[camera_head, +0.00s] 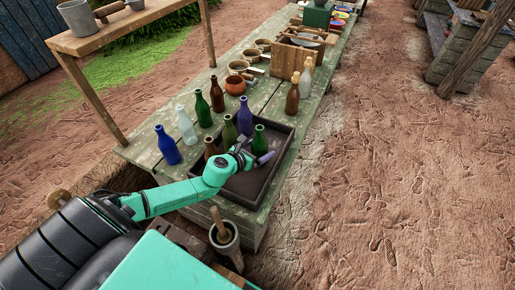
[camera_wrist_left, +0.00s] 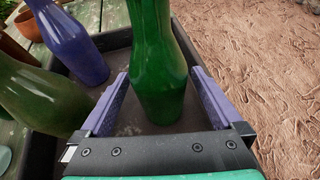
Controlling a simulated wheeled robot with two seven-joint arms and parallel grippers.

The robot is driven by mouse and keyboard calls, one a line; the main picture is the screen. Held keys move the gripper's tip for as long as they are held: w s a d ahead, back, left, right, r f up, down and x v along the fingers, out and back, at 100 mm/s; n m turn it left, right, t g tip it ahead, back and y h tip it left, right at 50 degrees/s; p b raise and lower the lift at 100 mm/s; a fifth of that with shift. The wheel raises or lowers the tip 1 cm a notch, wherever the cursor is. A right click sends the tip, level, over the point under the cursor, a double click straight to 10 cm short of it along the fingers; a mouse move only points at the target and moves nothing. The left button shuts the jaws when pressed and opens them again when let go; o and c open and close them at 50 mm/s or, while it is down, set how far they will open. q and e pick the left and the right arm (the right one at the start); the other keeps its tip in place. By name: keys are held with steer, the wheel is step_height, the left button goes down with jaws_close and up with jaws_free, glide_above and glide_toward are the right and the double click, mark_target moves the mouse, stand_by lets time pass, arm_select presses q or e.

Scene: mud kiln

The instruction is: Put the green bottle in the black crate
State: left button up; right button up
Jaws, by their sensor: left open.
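The green bottle (camera_head: 259,141) stands upright inside the black crate (camera_head: 281,161), as far as I can tell on its floor. My left gripper (camera_head: 258,155) is at the bottle, low over the crate, with its jaws open. In the left wrist view the green bottle (camera_wrist_left: 158,65) is between the two spread purple fingers of the gripper (camera_wrist_left: 158,105), with a gap visible on each side. The crate's dark floor and wall (camera_wrist_left: 112,40) show behind it. My right gripper is not in view.
A purple-blue bottle (camera_head: 244,118), an olive bottle (camera_head: 229,133) and a brown bottle (camera_head: 210,149) stand close by on the left. More bottles, bowls (camera_head: 235,86) and a wooden box (camera_head: 286,62) stand along the green table. The ground right of the table is open.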

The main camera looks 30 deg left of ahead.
arm_select(q)
steer(key=v, duration=1.2)
stand_by(0.6)
